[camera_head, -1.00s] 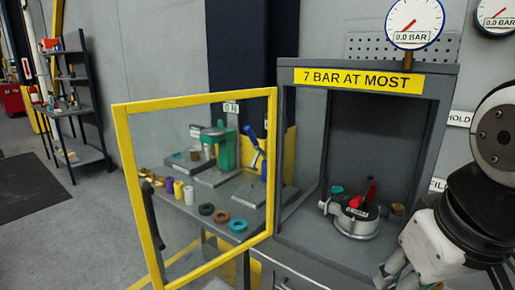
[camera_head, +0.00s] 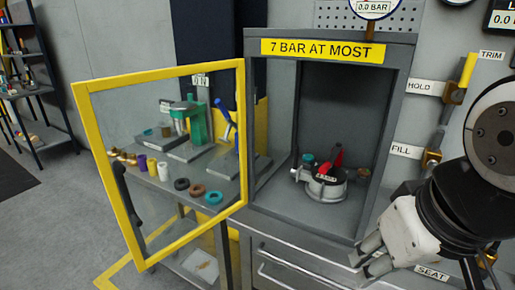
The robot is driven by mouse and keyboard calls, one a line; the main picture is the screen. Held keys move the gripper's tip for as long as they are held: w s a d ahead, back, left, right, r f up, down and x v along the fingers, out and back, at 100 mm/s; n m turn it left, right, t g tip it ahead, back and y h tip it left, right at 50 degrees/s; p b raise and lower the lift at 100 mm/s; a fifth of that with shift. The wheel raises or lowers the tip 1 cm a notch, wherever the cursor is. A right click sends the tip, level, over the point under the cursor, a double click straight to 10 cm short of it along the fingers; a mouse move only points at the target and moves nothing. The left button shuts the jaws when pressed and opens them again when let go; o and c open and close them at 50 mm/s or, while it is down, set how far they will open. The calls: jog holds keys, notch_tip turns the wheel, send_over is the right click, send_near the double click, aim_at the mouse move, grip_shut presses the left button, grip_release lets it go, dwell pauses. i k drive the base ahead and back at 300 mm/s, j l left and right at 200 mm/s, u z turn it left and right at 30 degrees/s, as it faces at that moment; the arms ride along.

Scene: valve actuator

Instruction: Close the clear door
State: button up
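The clear door (camera_head: 165,100) has a yellow frame and a see-through pane. It stands swung open to the left of the grey cabinet (camera_head: 255,125), hinged at the cabinet's left side. A dark handle (camera_head: 127,196) is on the door's far left edge. Inside the cabinet sits a round metal valve actuator (camera_head: 326,187) with a red lever. My gripper (camera_head: 362,258) is at the lower right, in front of the cabinet and well away from the door. Its two fingers are apart, with nothing seen between them.
A bench (camera_head: 165,212) with rings, cylinders and a green press shows through the pane. Drawers (camera_head: 290,268) lie below the cabinet. Labelled valve handles (camera_head: 455,95) are on the right wall. A shelf rack (camera_head: 30,88) stands at the far left. Floor left of the door is clear.

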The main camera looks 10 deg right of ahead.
aim_at(82, 89)
jog(key=j+z, duration=0.15)
jog(key=z, duration=0.3)
jog(key=j+z, duration=0.2)
jog(key=j, duration=0.25)
jog(key=k+j+z, duration=0.2)
jog(key=j, duration=0.25)
jog(key=j+z, duration=0.25)
jog(key=j, duration=0.25)
jog(key=k+j, duration=0.1)
jog(key=j, duration=0.3)
jog(key=k+j, duration=0.15)
jog(key=j, duration=0.25)
jog(key=k+j, duration=0.1)
jog(key=j, duration=0.35)
jog(key=k+j+z, duration=0.1)
jog(key=j, duration=0.3)
jog(key=k+j, duration=0.15)
jog(key=j, duration=0.25)
